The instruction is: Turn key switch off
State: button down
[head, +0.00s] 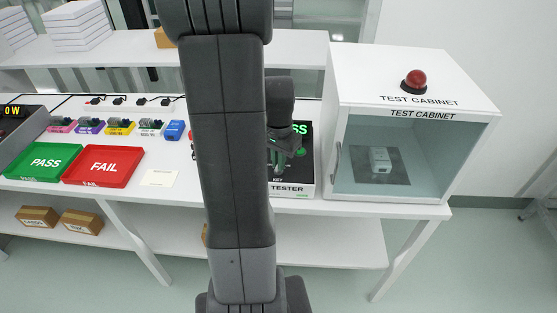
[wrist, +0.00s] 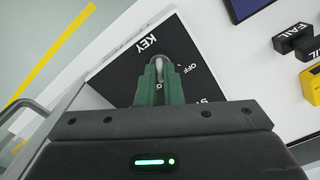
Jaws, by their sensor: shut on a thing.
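The key switch (wrist: 159,70) shows in the wrist view as a small rounded metal key head. It sits on a black panel (wrist: 118,82) printed KEY and OFF. My gripper (wrist: 158,88) has its two green fingers shut on the key. A grey ring shows around the key's far side. The switch's exact angle is partly hidden by the fingers. In the head view my gripper (head: 285,158) is at the tester (head: 292,190), and my arm covers the tester's left part. The tester's display shows green lettering.
Right of the tester stands the test cabinet (head: 462,108) with a glass front, a handle and a red lamp (head: 414,80) on top. Left are the green PASS tray (head: 44,161), the red FAIL tray (head: 103,165) and several coloured parts.

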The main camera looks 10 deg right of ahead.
jog(key=n, duration=1.1)
jog(key=shift+n, duration=2)
jog(key=c, duration=1.6)
grip_release()
jog(key=shift+o, duration=0.2)
notch_tip(320, 180, up, 14)
jog(key=shift+p, duration=0.3)
jog(key=shift+f, duration=0.15)
